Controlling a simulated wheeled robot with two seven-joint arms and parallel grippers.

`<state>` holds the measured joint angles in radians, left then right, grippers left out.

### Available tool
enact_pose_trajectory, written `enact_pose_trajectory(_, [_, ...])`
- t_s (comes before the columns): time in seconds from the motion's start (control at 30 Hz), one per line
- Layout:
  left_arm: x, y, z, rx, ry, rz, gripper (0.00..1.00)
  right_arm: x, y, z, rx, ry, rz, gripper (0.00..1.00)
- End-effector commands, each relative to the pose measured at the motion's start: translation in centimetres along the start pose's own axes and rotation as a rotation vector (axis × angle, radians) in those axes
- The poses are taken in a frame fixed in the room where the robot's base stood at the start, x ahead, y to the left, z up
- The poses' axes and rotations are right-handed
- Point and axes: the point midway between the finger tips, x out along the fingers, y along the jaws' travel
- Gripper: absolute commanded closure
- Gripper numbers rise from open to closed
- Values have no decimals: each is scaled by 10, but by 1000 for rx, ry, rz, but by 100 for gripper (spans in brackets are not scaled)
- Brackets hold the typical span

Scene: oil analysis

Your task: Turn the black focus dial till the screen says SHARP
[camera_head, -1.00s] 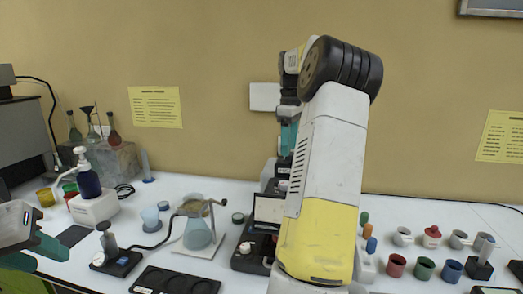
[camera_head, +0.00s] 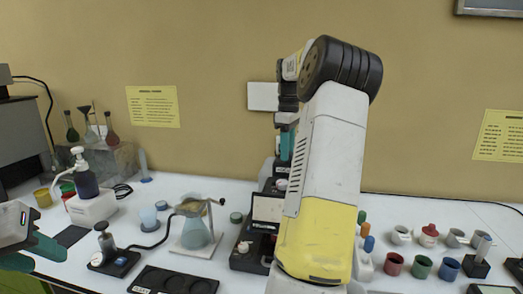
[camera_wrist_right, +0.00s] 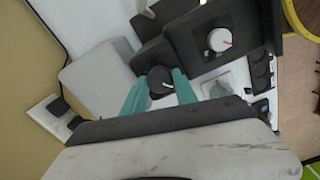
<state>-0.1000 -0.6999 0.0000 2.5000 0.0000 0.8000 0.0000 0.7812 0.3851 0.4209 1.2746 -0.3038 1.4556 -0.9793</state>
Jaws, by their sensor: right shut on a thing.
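The black focus dial (camera_wrist_right: 159,81) shows in the right wrist view, round and dark with a small reddish mark on its face. The teal fingers of my right gripper (camera_wrist_right: 159,88) stand on both sides of it, shut on it. In the head view my right gripper (camera_head: 287,142) is mostly hidden behind my own arm, and the dial is hidden there. No SHARP reading can be made out in any view. My left gripper (camera_head: 32,254) is at the left edge, teal fingers apart, with nothing visible between them.
A white knob (camera_wrist_right: 219,40) with a red mark sits on a dark device near the dial. Several coloured cups (camera_head: 421,267) are at the right.

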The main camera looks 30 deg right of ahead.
Motion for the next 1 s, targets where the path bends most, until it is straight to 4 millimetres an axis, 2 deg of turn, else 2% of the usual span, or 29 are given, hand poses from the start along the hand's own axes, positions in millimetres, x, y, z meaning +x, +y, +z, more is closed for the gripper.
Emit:
enact_pose_trajectory(0.27, [0, 0, 0, 0, 0, 0, 64, -1, 0, -1, 109, 0, 2, 100])
enact_pose_trajectory(0.7, [0, 0, 0, 0, 0, 0, 64, -1, 0, 0, 464, 1, 3, 100])
enact_pose_trajectory(1.0, [0, 0, 0, 0, 0, 0, 64, -1, 1, 0, 650, 2, 3, 100])
